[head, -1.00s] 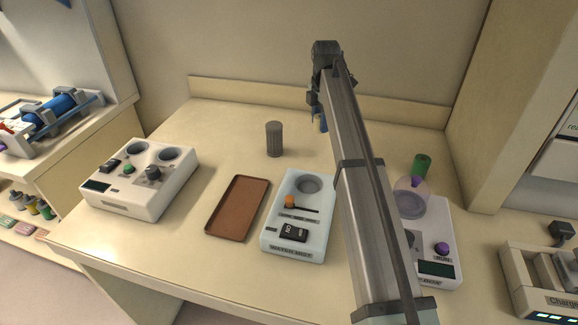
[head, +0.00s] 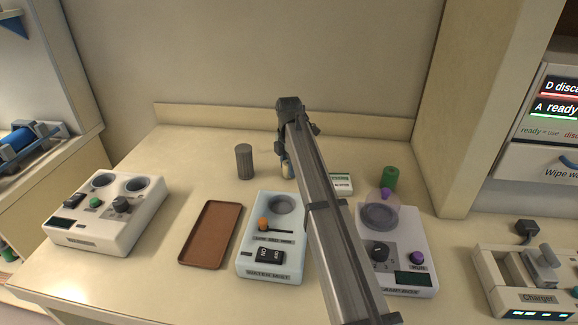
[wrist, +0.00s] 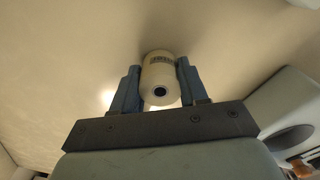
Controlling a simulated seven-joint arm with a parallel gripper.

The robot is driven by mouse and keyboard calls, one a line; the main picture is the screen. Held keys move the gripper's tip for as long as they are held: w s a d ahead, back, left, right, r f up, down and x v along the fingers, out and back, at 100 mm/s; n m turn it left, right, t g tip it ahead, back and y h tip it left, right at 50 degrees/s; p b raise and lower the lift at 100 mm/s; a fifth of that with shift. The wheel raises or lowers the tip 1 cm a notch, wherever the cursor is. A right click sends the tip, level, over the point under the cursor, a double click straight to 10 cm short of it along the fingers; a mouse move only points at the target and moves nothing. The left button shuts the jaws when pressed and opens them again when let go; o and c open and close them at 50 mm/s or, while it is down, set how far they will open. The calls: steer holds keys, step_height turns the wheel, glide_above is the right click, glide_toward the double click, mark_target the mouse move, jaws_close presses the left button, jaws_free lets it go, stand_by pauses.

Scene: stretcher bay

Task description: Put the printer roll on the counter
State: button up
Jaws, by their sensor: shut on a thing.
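The printer roll (wrist: 160,78) is a white cylinder with a dark core hole and faint print on its side. In the wrist view it sits between the two blue-grey fingers of my gripper (wrist: 160,88), which is shut on it. Cream surface fills the view behind the roll; I cannot tell whether they touch. In the head view my gripper (head: 288,165) is over the back of the cream counter (head: 190,165), mostly hidden behind my arm.
A grey ribbed cylinder (head: 244,162) stands left of my gripper. A green-and-white box (head: 341,184) and a green cylinder (head: 390,179) are right. In front are a brown tray (head: 211,235), a white device (head: 272,255) and a device with a clear dome (head: 380,212).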

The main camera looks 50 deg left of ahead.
steer(key=shift+f, duration=0.15)
steer(key=o, duration=1.1)
steer(key=shift+c, duration=0.2)
step_height(320, 180, up, 12)
steer(key=shift+r, duration=0.2)
